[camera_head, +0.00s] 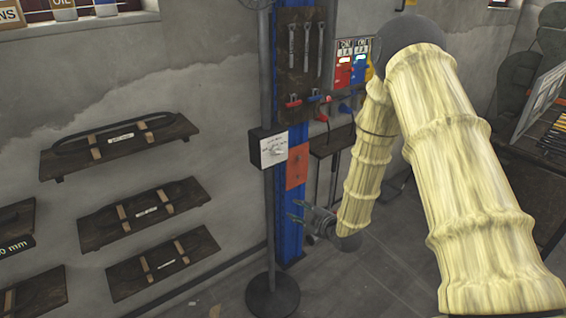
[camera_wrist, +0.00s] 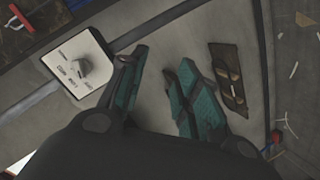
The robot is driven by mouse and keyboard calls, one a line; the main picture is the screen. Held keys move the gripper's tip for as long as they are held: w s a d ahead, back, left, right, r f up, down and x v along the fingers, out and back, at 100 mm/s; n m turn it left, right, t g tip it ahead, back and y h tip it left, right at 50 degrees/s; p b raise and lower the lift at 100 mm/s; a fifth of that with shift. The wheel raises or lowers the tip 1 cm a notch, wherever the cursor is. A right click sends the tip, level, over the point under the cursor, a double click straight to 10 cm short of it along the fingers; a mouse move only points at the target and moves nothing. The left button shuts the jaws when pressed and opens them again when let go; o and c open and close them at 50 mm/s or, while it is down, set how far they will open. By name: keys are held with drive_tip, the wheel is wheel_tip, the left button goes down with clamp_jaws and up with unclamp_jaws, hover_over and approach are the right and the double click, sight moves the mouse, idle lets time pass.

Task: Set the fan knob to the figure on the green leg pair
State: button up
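A knob (camera_head: 277,151) sits on the white face of a small box (camera_head: 267,144) on a dark pole stand. In the wrist view the same knob (camera_wrist: 82,68) is grey, on a white plate (camera_wrist: 66,54) with small lettering I cannot read reliably. My gripper (camera_head: 295,209) is low beside the blue post, below the box and apart from it. In the wrist view its teal fingers (camera_wrist: 162,58) are spread and empty, to the right of the knob. I cannot pick out a green leg pair for certain. A dark green label (camera_head: 16,246) at the left edge reads "0 mm", its start cut off.
Strapped, labelled wall boards (camera_head: 120,141) hang at left, (camera_head: 143,214) and (camera_head: 163,264) below. A blue post (camera_head: 290,232) stands behind the pole's round foot (camera_head: 272,296). A tool board (camera_head: 301,60) and red and blue boxes (camera_head: 351,66) are above. Floor lies open in front.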

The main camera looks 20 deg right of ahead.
sight(280, 154)
drive_tip(key=w+d+r+n+t+y, duration=0.25)
drive_tip(key=w+r+n, duration=0.35)
drive_tip(key=r, duration=0.6)
drive_tip(key=shift+m+t, duration=0.45)
drive_tip(key=shift+m, duration=0.15)
drive_tip(key=x, duration=0.3)
drive_tip(key=p+x, duration=0.1)
drive_tip(key=x, duration=0.3)
drive_tip(key=p+x, duration=0.1)
drive_tip(key=x, duration=0.3)
drive_tip(key=shift+w+d, duration=0.25)
drive_tip(key=shift+f, duration=0.1)
clamp_jaws()
